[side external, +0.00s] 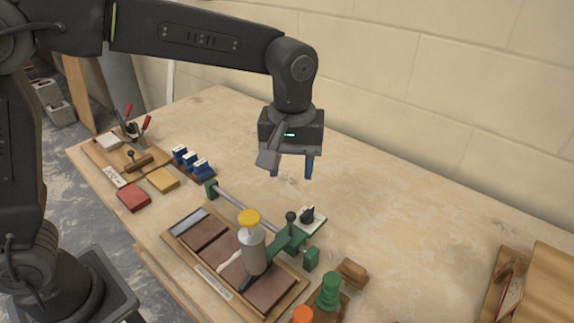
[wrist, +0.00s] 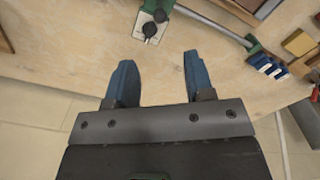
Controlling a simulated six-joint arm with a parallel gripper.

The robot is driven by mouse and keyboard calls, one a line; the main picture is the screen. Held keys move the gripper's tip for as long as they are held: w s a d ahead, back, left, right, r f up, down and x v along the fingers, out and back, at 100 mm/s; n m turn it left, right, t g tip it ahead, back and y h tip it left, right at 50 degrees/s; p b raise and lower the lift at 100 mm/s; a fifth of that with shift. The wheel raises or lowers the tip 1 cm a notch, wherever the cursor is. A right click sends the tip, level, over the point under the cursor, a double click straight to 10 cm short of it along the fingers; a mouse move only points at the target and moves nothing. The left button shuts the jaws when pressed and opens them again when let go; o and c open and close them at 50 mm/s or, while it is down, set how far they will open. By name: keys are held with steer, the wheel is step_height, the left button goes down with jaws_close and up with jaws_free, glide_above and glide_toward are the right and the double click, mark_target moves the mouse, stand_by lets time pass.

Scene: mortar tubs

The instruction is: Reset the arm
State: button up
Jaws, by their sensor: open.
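My gripper (side external: 292,170) hangs below my wrist above the bare back part of the wooden table (side external: 400,210). Its two blue fingers point down and stand apart with nothing between them. In the wrist view my gripper (wrist: 160,85) is also open and empty over bare table. A small white plate with a black knob (side external: 309,217) lies on the table in front of the gripper and apart from it. It also shows in the wrist view as a knob box (wrist: 152,24) beyond the fingertips.
A tray of brown slabs (side external: 200,228) holds an upright grey bottle with a yellow cap (side external: 251,245). A green-ended rail (side external: 240,207) runs behind it. Blue blocks (side external: 190,161), a red block (side external: 134,197) and a yellow block (side external: 163,180) sit left. The table's right middle is clear.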

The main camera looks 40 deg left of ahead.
steer(key=s+a+r+m+t, duration=0.3)
steer(key=s+a+r, duration=0.2)
steer(key=s+a, duration=0.35)
steer(key=s+a+f+m+t, duration=0.2)
steer(key=s+a, duration=0.4)
steer(key=s, duration=0.3)
steer(key=shift+s+a+f+m+t, duration=0.2)
steer(key=shift+a+m+t, duration=0.15)
steer(key=shift+m, duration=0.55)
